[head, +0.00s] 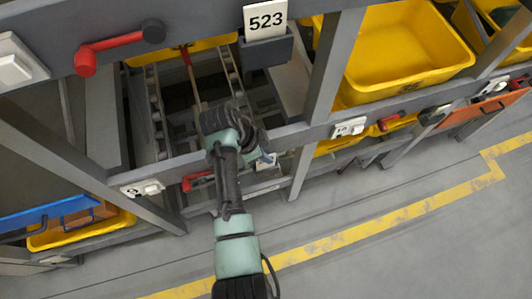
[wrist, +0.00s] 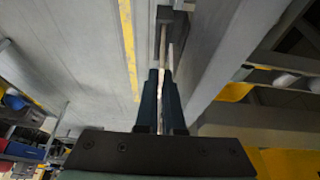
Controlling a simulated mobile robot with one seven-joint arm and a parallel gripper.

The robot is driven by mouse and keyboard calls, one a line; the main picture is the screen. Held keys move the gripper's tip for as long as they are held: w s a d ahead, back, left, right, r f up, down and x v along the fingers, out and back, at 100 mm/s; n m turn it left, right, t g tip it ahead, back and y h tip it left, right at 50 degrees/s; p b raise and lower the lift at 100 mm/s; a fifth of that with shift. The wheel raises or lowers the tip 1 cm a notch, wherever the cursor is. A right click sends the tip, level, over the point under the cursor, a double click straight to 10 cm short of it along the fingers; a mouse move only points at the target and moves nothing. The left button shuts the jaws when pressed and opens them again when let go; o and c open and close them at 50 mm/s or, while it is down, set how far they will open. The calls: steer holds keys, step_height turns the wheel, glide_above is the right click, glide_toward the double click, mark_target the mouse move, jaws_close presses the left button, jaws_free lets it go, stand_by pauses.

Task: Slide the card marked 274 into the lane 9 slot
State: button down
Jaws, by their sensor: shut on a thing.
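My gripper (wrist: 161,98) is shut on a thin pale card (wrist: 160,112), seen edge-on between the two dark blue fingers in the wrist view. Its face and number cannot be read. A dark holder (wrist: 179,17) on the grey frame lies just beyond the fingertips; whether the card touches it, I cannot tell. In the head view my gripper (head: 266,158) is mostly hidden behind my wrist, at the lower rail. A small white patch shows beside it. No lane 9 mark is readable. Another card, marked 523 (head: 265,20), stands in a dark holder (head: 266,50) on the upper rail.
Red levers (head: 112,46) and white switch boxes (head: 142,188) sit on the rails. The grey floor (head: 380,240) with yellow lines is clear.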

steer(key=shift+f+b, duration=1.1)
steer(key=shift+f, duration=0.4)
steer(key=c, duration=1)
jaws_free()
steer(key=shift+o, duration=0.2)
steer(key=shift+r, duration=0.1)
steer(key=p+v, duration=0.1)
steer(key=v, duration=1.2)
steer(key=shift+s+d, duration=0.1)
